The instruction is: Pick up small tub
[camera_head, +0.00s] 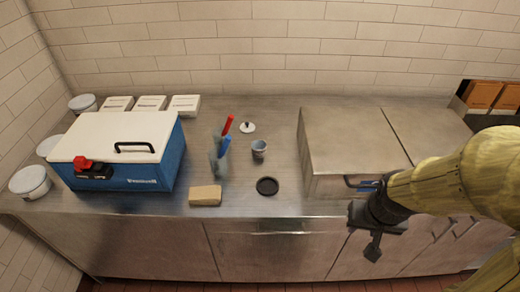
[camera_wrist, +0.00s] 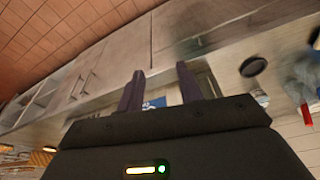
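A small tub (camera_head: 259,149), grey-blue and open-topped, stands upright near the middle of the steel counter in the head view. It also shows at the right of the wrist view (camera_wrist: 261,97), partly cut off by my gripper's body. My gripper (camera_head: 372,245) is at the counter's front edge on the right in the head view, well apart from the tub. In the wrist view my gripper (camera_wrist: 160,80) has its two dark fingers spread with a gap between them. I see nothing held between them.
A black disc (camera_head: 267,186) lies in front of the tub, a white lid (camera_head: 247,127) behind it. A sponge-like block (camera_head: 205,195), blue cooler (camera_head: 125,150) and white tubs (camera_head: 30,182) are further left. A steel box (camera_head: 345,140) stands right.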

